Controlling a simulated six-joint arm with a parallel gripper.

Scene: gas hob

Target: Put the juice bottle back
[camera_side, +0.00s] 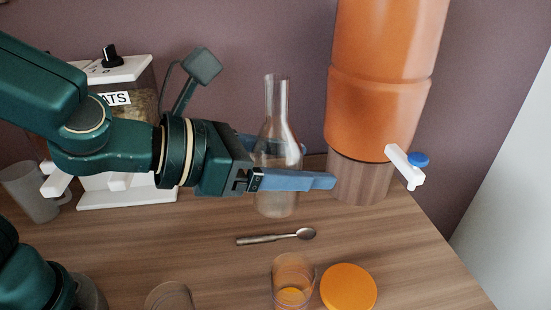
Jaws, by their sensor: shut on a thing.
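The juice bottle (277,125) is a clear glass carafe with a narrow neck and wide body. It stands upright in front of the wall, and I see no orange juice in it. My gripper (316,166) comes in from the left and is shut on the bottle's body, one blue finger in front and the other behind. The front finger hides part of the lower body. I cannot tell whether the bottle's base touches the wooden counter (215,250) or hangs just above it.
A large orange dispenser (385,80) with a white tap (405,167) stands close on the right. A spoon (275,237), a glass with orange juice (293,280) and an orange disc (348,288) lie nearer. An oats dispenser (125,75) and grey cup (32,190) are left.

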